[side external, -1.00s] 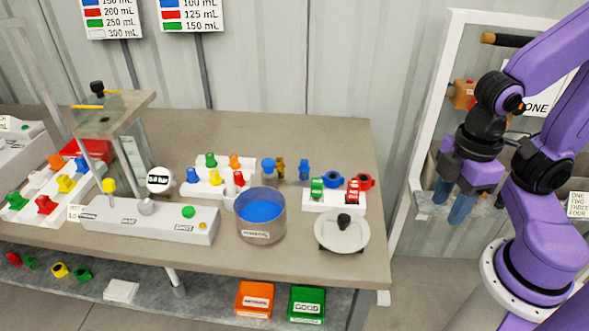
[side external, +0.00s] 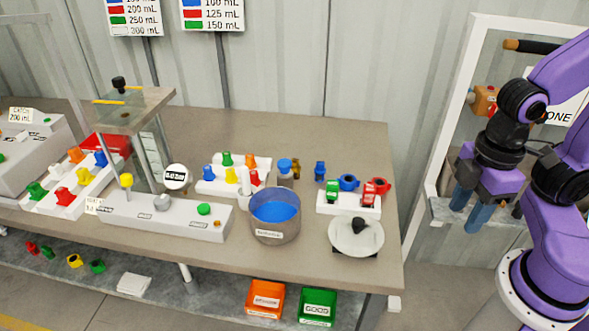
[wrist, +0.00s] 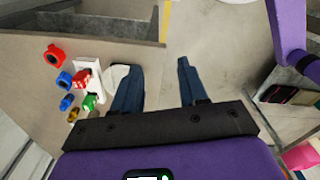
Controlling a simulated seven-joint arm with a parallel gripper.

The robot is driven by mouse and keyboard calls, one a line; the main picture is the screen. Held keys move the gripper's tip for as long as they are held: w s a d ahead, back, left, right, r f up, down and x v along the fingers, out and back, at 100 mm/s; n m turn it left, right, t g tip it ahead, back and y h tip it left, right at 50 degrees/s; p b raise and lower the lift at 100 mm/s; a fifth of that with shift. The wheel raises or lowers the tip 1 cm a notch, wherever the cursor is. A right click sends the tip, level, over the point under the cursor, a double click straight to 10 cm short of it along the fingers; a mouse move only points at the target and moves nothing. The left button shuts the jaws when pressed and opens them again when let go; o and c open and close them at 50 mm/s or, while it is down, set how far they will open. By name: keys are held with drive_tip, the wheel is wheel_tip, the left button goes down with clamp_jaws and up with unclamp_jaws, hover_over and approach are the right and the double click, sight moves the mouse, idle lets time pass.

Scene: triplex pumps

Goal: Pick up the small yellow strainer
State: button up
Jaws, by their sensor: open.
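Several yellow parts are in view, and I cannot tell for sure which is the small yellow strainer. A small dark-yellow part (side external: 296,168) stands on the bench behind the blue-filled container, beside a blue-topped part. In the wrist view a small yellow part (wrist: 73,115) lies at the left, near the bench edge. A yellow part (side external: 231,175) sits in the middle white rack, and a yellow ring-shaped part (side external: 75,261) lies on the lower shelf. My gripper (side external: 472,212) is open and empty, pointing down, to the right of the bench and apart from all these parts.
A white rack (side external: 348,207) with green and red parts and a round white pan (side external: 357,238) stand at the bench's right end. The blue-filled container (side external: 275,228) is left of them. Orange (side external: 265,299) and green (side external: 318,306) bins sit below. The bench's back right is clear.

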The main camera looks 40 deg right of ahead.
drive_tip(key=shift+o, duration=0.9)
